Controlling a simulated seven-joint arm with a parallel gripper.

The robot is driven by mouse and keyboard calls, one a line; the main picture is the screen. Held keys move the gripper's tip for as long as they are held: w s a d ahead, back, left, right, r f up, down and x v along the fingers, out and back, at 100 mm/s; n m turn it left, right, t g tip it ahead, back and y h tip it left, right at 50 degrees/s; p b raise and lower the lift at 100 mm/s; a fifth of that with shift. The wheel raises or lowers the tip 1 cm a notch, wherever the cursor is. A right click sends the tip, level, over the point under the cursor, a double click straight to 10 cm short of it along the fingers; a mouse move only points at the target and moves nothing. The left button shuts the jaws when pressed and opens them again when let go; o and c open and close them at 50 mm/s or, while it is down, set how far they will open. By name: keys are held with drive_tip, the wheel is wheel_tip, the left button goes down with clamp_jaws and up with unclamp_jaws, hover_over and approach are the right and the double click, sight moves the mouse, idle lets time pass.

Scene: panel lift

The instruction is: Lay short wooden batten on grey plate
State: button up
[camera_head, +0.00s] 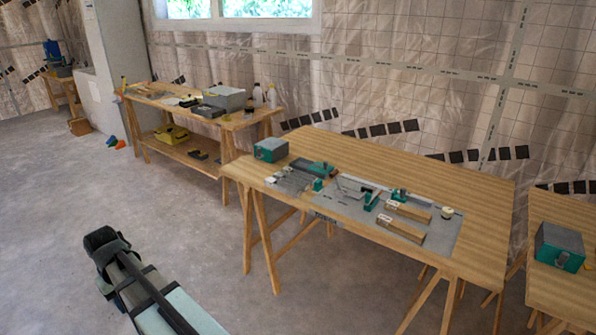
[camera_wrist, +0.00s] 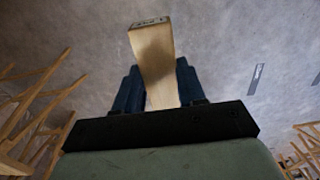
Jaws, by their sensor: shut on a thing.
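My gripper (camera_wrist: 158,82) is shut on a short wooden batten (camera_wrist: 154,50) in the wrist view. The batten sticks out past the dark blue fingers, with dark marks on its far end. In the head view my arm is at the lower left, away from the table, and the batten cannot be made out there. A flat grey plate (camera_head: 440,240) lies on the wooden table (camera_head: 440,180) in the head view. Two wooden pieces (camera_head: 400,229) with pale ends lie on its right part.
Green and grey tools and a small pale cylinder (camera_head: 447,212) stand on the plate. A green-grey box (camera_head: 270,149) is at the table's left corner, another (camera_head: 559,246) on the right table. A workbench (camera_head: 200,115) stands behind. The table's back right is bare.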

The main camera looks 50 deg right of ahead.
drive_tip(key=w+d+m, duration=0.1)
drive_tip(key=w+d, duration=0.4)
drive_tip(key=d, duration=0.5)
drive_tip(key=w+d, duration=0.5)
drive_tip(key=d, duration=0.6)
drive_tip(key=w+d+m, duration=0.1)
drive_tip(key=w+d, duration=0.5)
drive_tip(key=d, duration=0.4)
drive_tip(key=d+r+m, duration=0.1)
drive_tip(key=d+r, duration=0.2)
drive_tip(key=d, duration=1.5)
drive_tip(key=d+r, duration=0.2)
drive_tip(key=d, duration=1.6)
drive_tip(key=s+d+r, duration=0.2)
drive_tip(key=s+d, duration=0.5)
drive_tip(key=d, duration=0.6)
drive_tip(key=r+n, duration=0.2)
drive_tip(key=n, duration=0.1)
hover_over(390, 186)
drive_tip(key=shift+s+f, duration=0.1)
drive_tip(key=shift+f, duration=4.7)
